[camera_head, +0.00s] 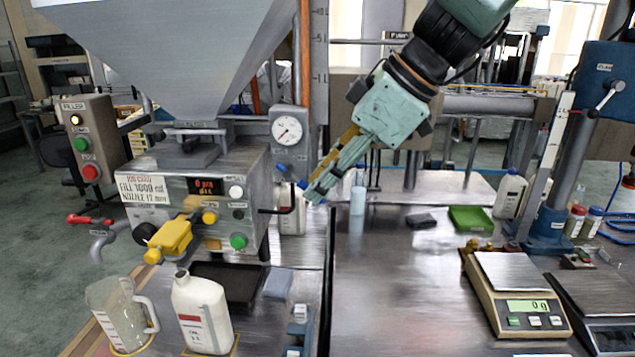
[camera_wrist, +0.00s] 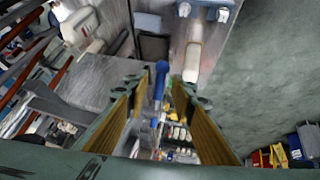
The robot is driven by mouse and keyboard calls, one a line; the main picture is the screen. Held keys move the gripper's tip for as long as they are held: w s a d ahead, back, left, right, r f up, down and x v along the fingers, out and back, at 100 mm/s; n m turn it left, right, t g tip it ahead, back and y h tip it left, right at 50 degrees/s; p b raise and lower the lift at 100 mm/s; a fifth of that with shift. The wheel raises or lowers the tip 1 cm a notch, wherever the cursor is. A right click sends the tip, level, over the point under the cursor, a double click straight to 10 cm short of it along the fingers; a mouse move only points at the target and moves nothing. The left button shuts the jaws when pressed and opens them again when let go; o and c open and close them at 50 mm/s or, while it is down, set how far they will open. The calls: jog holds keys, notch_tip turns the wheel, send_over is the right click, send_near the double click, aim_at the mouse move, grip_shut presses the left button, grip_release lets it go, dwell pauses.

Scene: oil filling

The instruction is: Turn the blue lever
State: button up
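The blue lever (camera_head: 285,171) sticks out from the right side of the filler box, below the dial gauge. In the wrist view the blue lever (camera_wrist: 161,76) shows end-on between my two fingers, a little beyond their tips. My gripper (camera_head: 312,188) points down and left, with its fingertips close beside the lever in the head view. In the wrist view my gripper (camera_wrist: 160,95) is open, with yellow inner pads apart and nothing held. I cannot tell whether either finger touches the lever.
The filler box (camera_head: 190,195) has a yellow valve (camera_head: 172,238), buttons and a display. A dial gauge (camera_head: 287,131) stands above the lever, and a dark hooked rod (camera_head: 283,208) below it. A jug (camera_head: 122,315) and white bottle (camera_head: 202,313) stand in front. The right table's middle is mostly clear.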

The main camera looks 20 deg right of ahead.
jog(key=shift+d+r+g+h+p, duration=0.1)
jog(key=shift+r+g+h+p, duration=0.75)
jog(key=shift+p, duration=4.55)
